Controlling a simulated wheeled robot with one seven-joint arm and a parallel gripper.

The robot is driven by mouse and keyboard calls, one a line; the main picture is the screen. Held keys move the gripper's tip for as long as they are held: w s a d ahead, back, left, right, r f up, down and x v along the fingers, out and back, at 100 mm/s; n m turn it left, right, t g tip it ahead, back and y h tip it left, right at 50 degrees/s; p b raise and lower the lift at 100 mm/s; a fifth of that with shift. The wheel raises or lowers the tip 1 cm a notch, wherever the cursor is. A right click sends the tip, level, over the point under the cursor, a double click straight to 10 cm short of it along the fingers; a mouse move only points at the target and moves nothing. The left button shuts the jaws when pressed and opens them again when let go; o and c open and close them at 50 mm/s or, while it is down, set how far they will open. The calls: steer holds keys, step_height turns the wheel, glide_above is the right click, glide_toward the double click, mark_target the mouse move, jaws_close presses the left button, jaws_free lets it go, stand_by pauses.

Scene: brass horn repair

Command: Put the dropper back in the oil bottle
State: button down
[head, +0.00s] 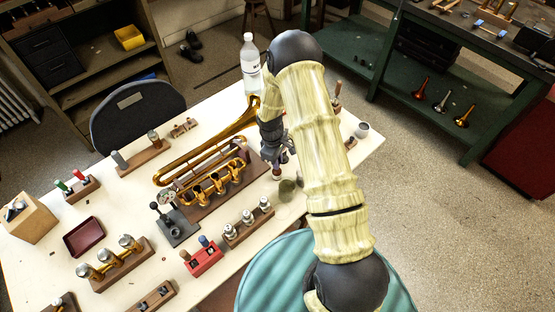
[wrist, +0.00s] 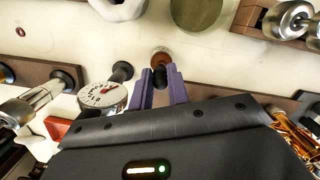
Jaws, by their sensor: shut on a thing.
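My gripper (wrist: 162,82) is shut on the dropper, whose dark rubber bulb (wrist: 159,76) shows between the purple fingertips in the wrist view. A small reddish-brown round thing (wrist: 162,55), apparently the oil bottle, lies just beyond the fingertips, in line with the bulb. I cannot tell whether the dropper's tip is inside it, above it or beside it. In the head view my gripper (head: 279,157) points down over the table's right part, partly hidden by my arm. A small pale and dark shape (head: 277,172) shows below it, too small to make out.
An olive round pad (head: 288,190) lies near the gripper. The brass horn (head: 205,165) and a dial gauge (head: 168,197), also in the wrist view (wrist: 102,95), stand close to the left. A clear bottle (head: 249,60) stands at the back, a small cup (head: 362,130) at the right.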

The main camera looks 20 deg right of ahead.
steer(key=shift+f+b, duration=0.5)
steer(key=shift+f, duration=0.3)
steer(key=c, duration=1.3)
jaws_free()
steer(key=shift+r, duration=0.1)
steer(key=r+b, duration=0.1)
steer(key=r, duration=0.4)
steer(key=w+a+r+b, duration=0.1)
steer(key=r, duration=1.1)
steer(key=shift+w+a+r+b, duration=0.1)
steer(key=shift+w+a+b, duration=0.1)
steer(key=shift+a+b, duration=0.15)
